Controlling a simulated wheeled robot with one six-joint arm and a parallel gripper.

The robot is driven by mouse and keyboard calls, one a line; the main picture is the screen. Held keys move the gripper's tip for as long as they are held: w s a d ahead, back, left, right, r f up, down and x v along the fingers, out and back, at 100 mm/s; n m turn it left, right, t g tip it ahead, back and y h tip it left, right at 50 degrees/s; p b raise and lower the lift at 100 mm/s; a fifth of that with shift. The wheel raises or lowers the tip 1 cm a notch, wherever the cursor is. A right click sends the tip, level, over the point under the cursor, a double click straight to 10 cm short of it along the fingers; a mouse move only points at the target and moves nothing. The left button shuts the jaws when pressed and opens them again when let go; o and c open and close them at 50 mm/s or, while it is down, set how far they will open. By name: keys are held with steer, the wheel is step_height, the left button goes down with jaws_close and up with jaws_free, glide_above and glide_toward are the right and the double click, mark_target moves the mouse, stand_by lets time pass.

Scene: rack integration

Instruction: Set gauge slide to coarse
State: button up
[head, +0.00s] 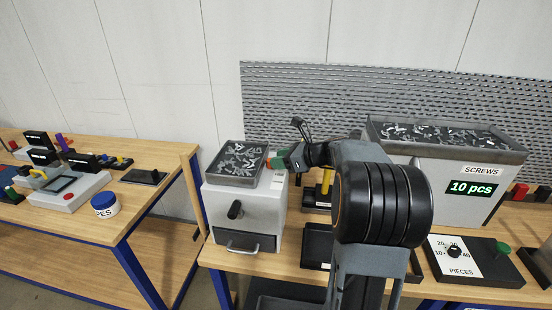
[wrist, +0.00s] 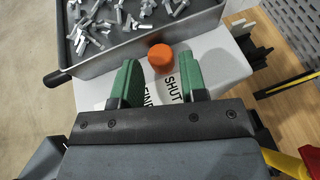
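The orange slide knob (wrist: 161,58) sits on the white top of the dispenser (wrist: 215,62), beside the metal tray, near the labels FINE and SHUT. No coarse label can be read; my gripper hides part of the surface. My gripper (wrist: 157,66) has its green fingers apart, one on each side of the knob, with visible gaps and nothing held. In the head view the dispenser (head: 222,202) is a pale box with a black handle on its front and a drawer below. My gripper (head: 278,161) is at its upper right edge, and the knob is hardly distinguishable there.
A tray of metal parts (head: 238,160) tops the dispenser. A screws bin (head: 450,165) reading 10 pcs stands at right, with a pieces dial panel (head: 470,260) before it. A black tray (head: 318,245) lies on the bench. Yellow-handled tools (head: 326,182) stand close behind my arm.

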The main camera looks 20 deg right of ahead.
steer(key=shift+x, duration=0.85)
steer(key=shift+c, duration=0.3)
jaws_close()
